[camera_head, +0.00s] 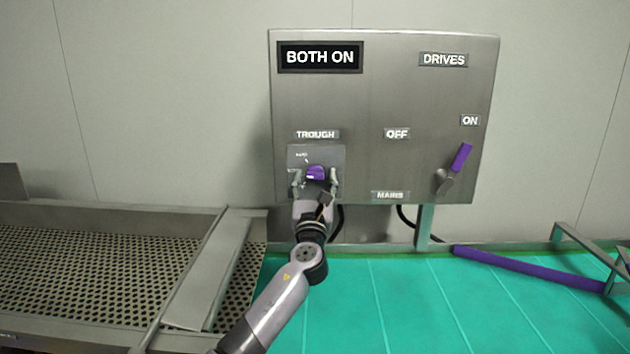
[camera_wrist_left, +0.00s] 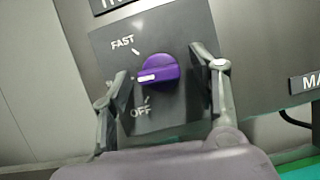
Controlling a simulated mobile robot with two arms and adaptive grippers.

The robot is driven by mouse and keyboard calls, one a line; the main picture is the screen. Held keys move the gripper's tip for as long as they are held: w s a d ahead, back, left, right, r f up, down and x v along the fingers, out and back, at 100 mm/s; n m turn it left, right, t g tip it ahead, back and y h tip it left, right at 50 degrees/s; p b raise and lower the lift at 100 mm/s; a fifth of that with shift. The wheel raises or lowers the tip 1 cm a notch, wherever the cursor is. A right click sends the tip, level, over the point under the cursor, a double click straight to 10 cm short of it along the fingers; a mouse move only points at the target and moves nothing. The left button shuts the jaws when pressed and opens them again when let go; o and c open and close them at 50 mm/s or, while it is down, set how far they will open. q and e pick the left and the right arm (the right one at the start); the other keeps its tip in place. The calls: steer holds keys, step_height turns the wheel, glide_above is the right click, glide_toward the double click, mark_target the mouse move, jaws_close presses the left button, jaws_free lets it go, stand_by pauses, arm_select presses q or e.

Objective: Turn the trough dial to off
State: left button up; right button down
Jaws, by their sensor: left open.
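The trough dial (camera_head: 316,172) is a purple knob on a dark square plate under the TROUGH label (camera_head: 316,134), at the lower left of the steel control panel (camera_head: 375,85). In the left wrist view the dial (camera_wrist_left: 158,72) has a white pointer mark on its left side, between the word FAST (camera_wrist_left: 122,43) above and the word OFF (camera_wrist_left: 141,112) below. My left gripper (camera_head: 316,182) is open in front of the plate. Its fingers stand on either side of the dial, apart from it. My right gripper is not in view.
A sign (camera_head: 320,57) reads BOTH ON. A purple-handled lever (camera_head: 460,158) sits at the panel's right, pointing up towards ON. A green conveyor belt (camera_head: 400,300) runs below, with a purple bar (camera_head: 525,268) over it. A perforated metal tray (camera_head: 70,270) lies at left.

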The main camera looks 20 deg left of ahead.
arm_select(q)
steer(key=shift+c, duration=0.4)
steer(key=c, duration=1.1)
steer(key=shift+f+n+y+b, duration=0.2)
steer(key=shift+n+y+b, duration=0.2)
steer(key=shift+n+b, duration=0.35)
steer(key=n+y+b, duration=0.1)
steer(key=n+b, duration=0.1)
steer(key=n+g+y+b, duration=0.1)
steer(key=n, duration=0.1)
steer(key=n+y+b, duration=0.1)
steer(key=n+b, duration=0.1)
steer(key=n, duration=0.1)
steer(key=shift+d+g+y+b, duration=0.25)
steer(key=shift+g+y+b, duration=0.05)
steer(key=shift+g, duration=0.1)
steer(key=n+g+y+b, duration=0.1)
steer(key=n+b, duration=0.1)
steer(key=n, duration=0.1)
steer(key=shift+r+n, duration=0.15)
steer(key=shift+n, duration=0.2)
steer(key=shift+r+n+g+b, duration=0.1)
steer(key=shift+n+g+b, duration=0.35)
steer(key=shift+n, duration=0.45)
steer(key=shift+g+y, duration=0.25)
steer(key=shift+y, duration=0.05)
steer(key=o, duration=1.2)
